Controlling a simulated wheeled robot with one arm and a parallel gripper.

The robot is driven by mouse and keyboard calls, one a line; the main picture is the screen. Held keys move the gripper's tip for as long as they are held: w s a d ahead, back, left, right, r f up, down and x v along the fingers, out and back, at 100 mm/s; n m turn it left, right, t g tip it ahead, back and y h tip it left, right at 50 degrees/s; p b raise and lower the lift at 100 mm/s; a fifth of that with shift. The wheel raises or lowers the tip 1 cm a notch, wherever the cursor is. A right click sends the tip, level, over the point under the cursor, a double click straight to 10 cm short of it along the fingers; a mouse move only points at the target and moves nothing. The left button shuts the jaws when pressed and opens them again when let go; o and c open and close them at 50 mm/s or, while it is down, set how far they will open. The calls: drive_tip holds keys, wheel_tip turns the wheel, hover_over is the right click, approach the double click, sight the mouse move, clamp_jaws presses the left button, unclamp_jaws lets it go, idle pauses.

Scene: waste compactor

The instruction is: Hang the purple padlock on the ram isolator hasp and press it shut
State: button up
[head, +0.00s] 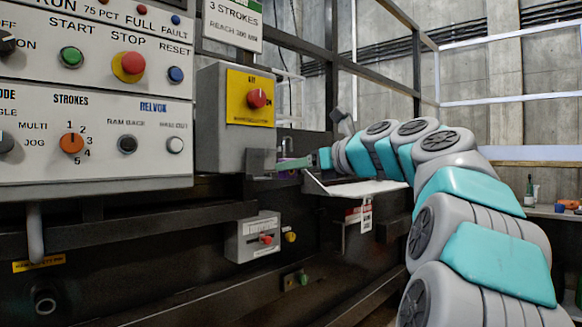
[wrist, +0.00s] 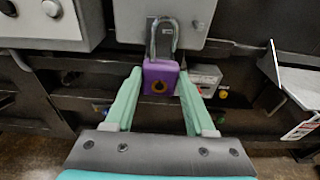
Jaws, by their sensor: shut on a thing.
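The purple padlock (wrist: 160,78) is upright between my gripper's fingers in the wrist view, its grey shackle up. My gripper (wrist: 160,88) is shut on its body. In the head view my gripper (head: 291,163) is at the ram isolator, with only a sliver of the purple padlock (head: 286,157) showing. The ram isolator (head: 208,118) is a grey box with a yellow plate and a red knob (head: 257,98). A grey hasp tab (head: 262,161) juts out low on it, beside the fingertips. I cannot tell whether the shackle passes through the hasp or is closed.
A control panel (head: 95,181) with buttons and dials stands left of the isolator. A small grey box with a red knob (head: 252,238) is below it. A pale sloped tray (head: 365,188) lies right of my gripper, with a tag (head: 366,215) hanging under it.

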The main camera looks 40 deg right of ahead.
idle(0.4)
approach(256, 168)
drive_tip(key=shift+w+a+f, duration=0.1)
drive_tip(key=shift+w+f, duration=0.05)
drive_tip(key=shift+w, duration=0.95)
drive_tip(key=shift+w+a, duration=0.2)
drive_tip(key=shift+w, duration=1.85)
idle(1.6)
drive_tip(key=shift+f, duration=0.3)
idle(0.4)
drive_tip(key=o, duration=1.3)
drive_tip(key=shift+c, duration=0.5)
drive_tip(key=shift+s+d+r, duration=0.1)
drive_tip(key=shift+s+r, duration=0.1)
drive_tip(key=shift+s, duration=0.95)
drive_tip(key=shift+s+d+r, duration=0.1)
drive_tip(key=shift+s+r, duration=0.1)
drive_tip(key=shift+s, duration=0.9)
drive_tip(key=shift+s+d+r, duration=0.1)
drive_tip(key=shift+s+r, duration=0.05)
drive_tip(key=shift+s, duration=1)
